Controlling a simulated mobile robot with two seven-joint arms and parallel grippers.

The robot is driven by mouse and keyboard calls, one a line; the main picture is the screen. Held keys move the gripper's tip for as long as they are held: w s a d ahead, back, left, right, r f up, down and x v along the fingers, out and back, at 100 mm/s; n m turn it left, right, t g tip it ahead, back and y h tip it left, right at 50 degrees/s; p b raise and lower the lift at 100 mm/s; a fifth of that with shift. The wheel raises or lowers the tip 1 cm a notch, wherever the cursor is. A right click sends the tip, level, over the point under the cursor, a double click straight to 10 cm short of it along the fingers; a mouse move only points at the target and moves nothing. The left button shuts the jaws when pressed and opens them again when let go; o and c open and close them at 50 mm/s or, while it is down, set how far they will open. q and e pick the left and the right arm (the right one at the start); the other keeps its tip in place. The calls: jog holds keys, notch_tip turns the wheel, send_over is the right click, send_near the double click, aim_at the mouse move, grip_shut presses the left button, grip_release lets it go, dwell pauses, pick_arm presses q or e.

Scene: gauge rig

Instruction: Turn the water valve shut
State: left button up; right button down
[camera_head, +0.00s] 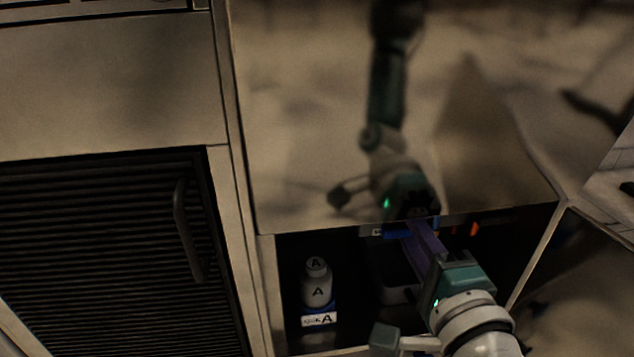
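I cannot make out a water valve in the head view. My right gripper (424,240) comes in from the lower right, with its purple fingers at the lower edge of a shiny panel (310,120), over the dark opening below. The fingers look close together; whether they are shut or hold anything is unclear. A small blue piece (398,234) shows beside the fingertips at the panel edge. My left gripper is not in view.
A white bottle (317,287) marked A stands in the open compartment on the left, behind a label. A dark bin (396,294) is right of it. A slatted door (90,250) with a handle (186,230) is at left. The panel mirrors my arm.

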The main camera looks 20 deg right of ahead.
jog(key=c, duration=0.8)
grip_release()
jog(key=shift+s, duration=0.25)
jog(key=p+v, duration=0.3)
jog(key=v, duration=0.6)
jog(key=shift+s+a+p, duration=0.2)
jog(key=shift+p, duration=0.2)
